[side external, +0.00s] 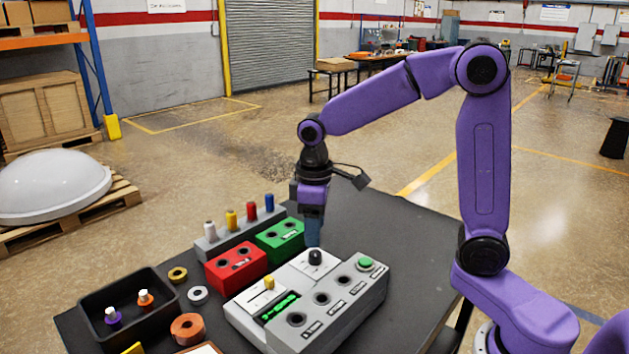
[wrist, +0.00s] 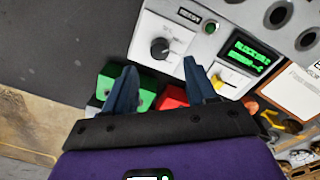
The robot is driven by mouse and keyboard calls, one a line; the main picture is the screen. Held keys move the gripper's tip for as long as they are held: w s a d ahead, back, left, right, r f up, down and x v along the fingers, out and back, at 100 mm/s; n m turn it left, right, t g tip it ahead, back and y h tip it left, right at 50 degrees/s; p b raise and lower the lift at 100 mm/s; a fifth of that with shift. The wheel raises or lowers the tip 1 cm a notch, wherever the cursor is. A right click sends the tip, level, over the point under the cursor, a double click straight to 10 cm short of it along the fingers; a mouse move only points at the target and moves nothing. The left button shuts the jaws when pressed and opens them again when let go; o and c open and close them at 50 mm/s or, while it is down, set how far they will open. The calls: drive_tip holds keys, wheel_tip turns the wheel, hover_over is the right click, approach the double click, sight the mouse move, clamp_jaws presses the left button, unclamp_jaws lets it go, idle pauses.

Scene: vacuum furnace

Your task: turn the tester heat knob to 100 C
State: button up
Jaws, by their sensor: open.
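The grey tester box (side external: 335,308) stands on the dark table, with a green-lit display (side external: 280,307), a yellow slider (side external: 268,283), several round sockets and a green button (side external: 365,263). Its black heat knob (side external: 315,257) sits on a white panel at the box's back side. In the wrist view the knob (wrist: 160,47) has a white pointer mark; the dial figures are too small to read. My gripper (side external: 313,243) points down just behind the knob. In the wrist view its blue fingers (wrist: 161,75) are apart and empty, short of the knob and not touching it.
A red block (side external: 236,266) and a green block (side external: 280,239) stand left of my gripper. A grey rack (side external: 240,232) with coloured plugs is behind them. A black tray (side external: 128,310) and several rings lie at left.

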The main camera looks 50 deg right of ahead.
sight(314, 255)
wheel_tip(314, 255, up, 11)
drive_tip(key=shift+s+a+r, duration=0.15)
drive_tip(key=shift+a, duration=0.05)
idle(0.5)
drive_tip(key=s+f+n, duration=0.3)
drive_tip(key=s+f, duration=0.3)
drive_tip(key=s, duration=0.6)
drive_tip(key=s+f+n, duration=0.2)
drive_tip(key=s+f, duration=0.5)
drive_tip(key=s, duration=0.5)
drive_tip(key=shift+s+d+f+n+y, duration=0.15)
drive_tip(key=shift+s+d+n+y, duration=0.15)
drive_tip(key=shift+d+n+y, duration=0.15)
